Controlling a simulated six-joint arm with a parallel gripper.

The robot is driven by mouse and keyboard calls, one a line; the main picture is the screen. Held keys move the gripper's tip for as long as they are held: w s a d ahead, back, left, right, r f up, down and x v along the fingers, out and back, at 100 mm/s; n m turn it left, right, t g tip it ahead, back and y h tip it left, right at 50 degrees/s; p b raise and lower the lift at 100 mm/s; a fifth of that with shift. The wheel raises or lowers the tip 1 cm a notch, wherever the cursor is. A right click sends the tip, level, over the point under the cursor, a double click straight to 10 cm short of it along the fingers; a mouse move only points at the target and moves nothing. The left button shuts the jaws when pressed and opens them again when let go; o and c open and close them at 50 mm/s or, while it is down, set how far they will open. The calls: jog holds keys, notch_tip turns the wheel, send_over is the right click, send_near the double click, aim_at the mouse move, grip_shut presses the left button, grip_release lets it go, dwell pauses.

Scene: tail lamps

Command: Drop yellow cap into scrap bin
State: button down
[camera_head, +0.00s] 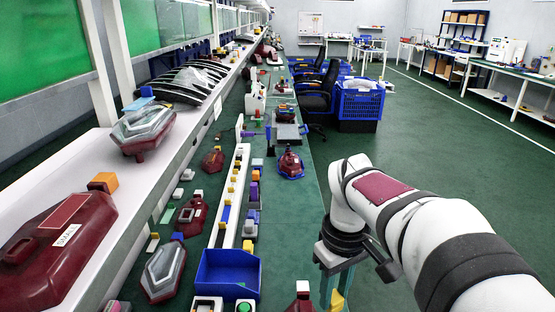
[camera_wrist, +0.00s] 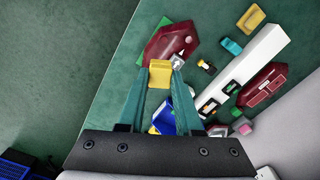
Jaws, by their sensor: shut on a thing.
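My gripper (camera_wrist: 160,72) is shut on a yellow cap (camera_wrist: 159,75), which sits between the tips of the teal fingers in the wrist view. In the head view the cap (camera_head: 337,300) shows low between the fingers, at the right edge of the bench.
A long white rail (camera_head: 231,205) with small coloured parts runs along the green bench. Dark red lamp housings (camera_head: 290,165) lie around it. A small block with a green top (camera_head: 244,306) stands just in front of the bin. Open floor lies right of the bench.

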notch_tip(320, 180, up, 3)
jog(key=m, duration=0.5)
jog(key=shift+w+m, duration=0.15)
jog(key=shift+m, duration=0.15)
jog(key=w+a+f, duration=0.4)
jog(key=w+f, duration=0.1)
jog(key=w, duration=0.3)
jog(key=w+a+f, duration=0.4)
jog(key=w+f, duration=0.1)
jog(key=w, duration=0.3)
jog(key=w+a+f, duration=0.1)
jog(key=a+f, duration=0.1)
jog(key=a, duration=0.2)
jog(key=w+a+f, duration=0.1)
jog(key=a+f, duration=0.2)
jog(key=w+a+f, duration=0.1)
jog(key=a+f, duration=0.2)
jog(key=a, duration=0.1)
jog(key=shift+w+a+f, duration=0.1)
jog(key=shift+w+a, duration=0.2)
jog(key=shift+a, duration=0.05)
jog(key=shift+a+f, duration=0.2)
jog(key=shift+f, duration=1.85)
jog(key=shift+f, duration=0.3)
